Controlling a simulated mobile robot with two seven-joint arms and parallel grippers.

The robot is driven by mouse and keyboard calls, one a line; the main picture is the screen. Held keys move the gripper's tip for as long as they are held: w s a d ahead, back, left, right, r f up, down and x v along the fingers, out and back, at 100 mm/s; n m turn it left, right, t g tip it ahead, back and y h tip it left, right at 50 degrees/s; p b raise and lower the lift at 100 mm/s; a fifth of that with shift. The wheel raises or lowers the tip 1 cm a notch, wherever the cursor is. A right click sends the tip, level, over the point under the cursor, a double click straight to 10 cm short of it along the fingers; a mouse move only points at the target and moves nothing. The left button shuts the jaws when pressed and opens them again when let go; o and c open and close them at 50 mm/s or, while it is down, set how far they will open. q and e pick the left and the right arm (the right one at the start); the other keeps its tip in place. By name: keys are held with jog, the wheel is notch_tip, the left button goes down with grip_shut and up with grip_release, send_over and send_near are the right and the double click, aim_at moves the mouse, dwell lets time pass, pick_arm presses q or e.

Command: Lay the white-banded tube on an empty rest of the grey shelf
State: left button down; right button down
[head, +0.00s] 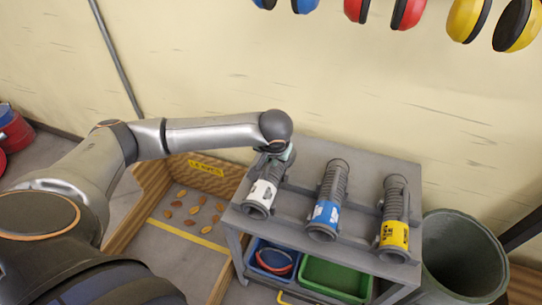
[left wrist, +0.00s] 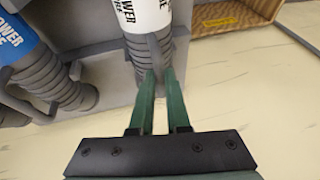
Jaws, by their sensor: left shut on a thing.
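The white-banded tube (head: 263,190) is a grey ribbed tube at the left end of the grey shelf (head: 321,151). It lies at a slant, in line with the other tubes; I cannot tell whether it rests on the shelf or hangs just above. My left gripper (head: 281,156) is shut on its upper end, partly hiding it. In the left wrist view the green fingers (left wrist: 159,76) grip the tube just beyond its white band (left wrist: 144,14). My right gripper is not in view.
A blue-banded tube (head: 327,203) and a yellow-banded tube (head: 395,222) lie on the shelf to the right. Below are a blue bin (head: 256,266) and a green bin (head: 336,277). A grey barrel (head: 462,252) stands right, a wooden-sided pen (head: 207,177) left. Ear defenders (head: 408,12) hang above.

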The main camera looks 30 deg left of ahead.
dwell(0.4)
pick_arm(q)
jog(key=c, duration=0.8)
grip_release()
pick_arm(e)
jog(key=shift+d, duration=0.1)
pick_arm(q)
jog(key=p+v, duration=0.2)
jog(key=v, duration=1)
jog(key=shift+s+r, duration=0.1)
jog(key=shift+r, duration=0.1)
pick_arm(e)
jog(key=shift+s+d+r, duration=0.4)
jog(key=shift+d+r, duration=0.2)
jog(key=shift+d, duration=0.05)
